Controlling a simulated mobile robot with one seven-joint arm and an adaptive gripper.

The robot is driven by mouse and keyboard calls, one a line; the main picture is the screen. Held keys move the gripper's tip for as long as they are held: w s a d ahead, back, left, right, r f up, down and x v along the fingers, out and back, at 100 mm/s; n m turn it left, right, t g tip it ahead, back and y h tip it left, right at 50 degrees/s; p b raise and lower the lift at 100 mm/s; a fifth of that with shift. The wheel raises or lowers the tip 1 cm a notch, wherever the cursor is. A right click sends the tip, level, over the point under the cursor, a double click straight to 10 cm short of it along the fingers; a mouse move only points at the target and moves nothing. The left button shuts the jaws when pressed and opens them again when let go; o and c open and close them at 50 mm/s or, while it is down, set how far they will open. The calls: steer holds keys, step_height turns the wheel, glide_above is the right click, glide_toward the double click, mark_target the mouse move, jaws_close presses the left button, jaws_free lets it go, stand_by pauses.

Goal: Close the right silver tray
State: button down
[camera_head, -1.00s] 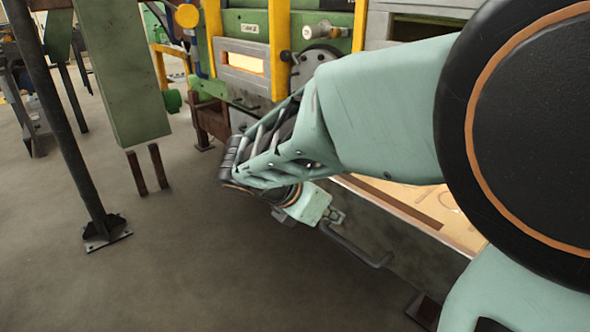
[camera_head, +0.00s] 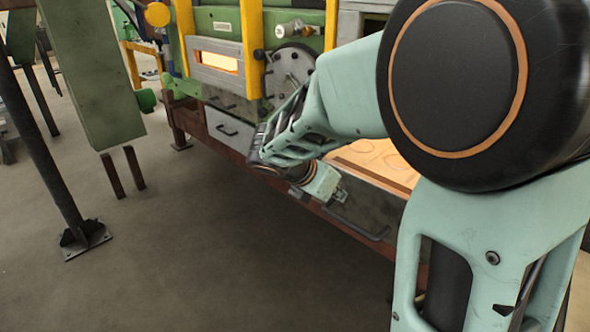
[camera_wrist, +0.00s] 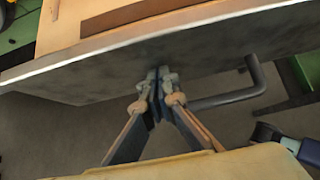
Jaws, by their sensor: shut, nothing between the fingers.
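The right silver tray (camera_head: 378,208) is a grey metal drawer front with a dark bar handle (camera_head: 362,228), low on the furnace bench. In the wrist view its long grey front panel (camera_wrist: 215,62) crosses the upper part, with the bent handle (camera_wrist: 235,97) to the right of the fingers. My gripper (camera_head: 340,197) is at the tray's front, beside the handle's left end. Its fingertips (camera_wrist: 158,78) are shut together with nothing between them, and appear to be against or very close to the panel. My arm hides the tray's left part. I cannot tell how far out it stands.
Another silver tray (camera_head: 228,131) with a handle is at the left, in the brown bench frame (camera_head: 222,147). A black post (camera_head: 45,165) and a green column (camera_head: 92,75) stand left. The floor in front is clear.

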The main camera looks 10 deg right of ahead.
mark_target(383, 154)
steer(key=w+d+p, duration=0.2)
steer(key=w+d, duration=0.2)
steer(key=d, duration=0.1)
steer(key=w+d+p, duration=0.2)
steer(key=w+d, duration=0.2)
steer(key=d, duration=0.2)
steer(key=w+d+p, duration=0.2)
steer(key=w+d, duration=0.2)
steer(key=d, duration=0.2)
steer(key=shift+w+d+p, duration=0.15)
steer(key=shift+w+p, duration=0.1)
steer(key=shift+p, duration=0.15)
steer(key=shift+w+d+r, duration=0.1)
steer(key=shift+d+r, duration=0.05)
steer(key=shift+r, duration=0.05)
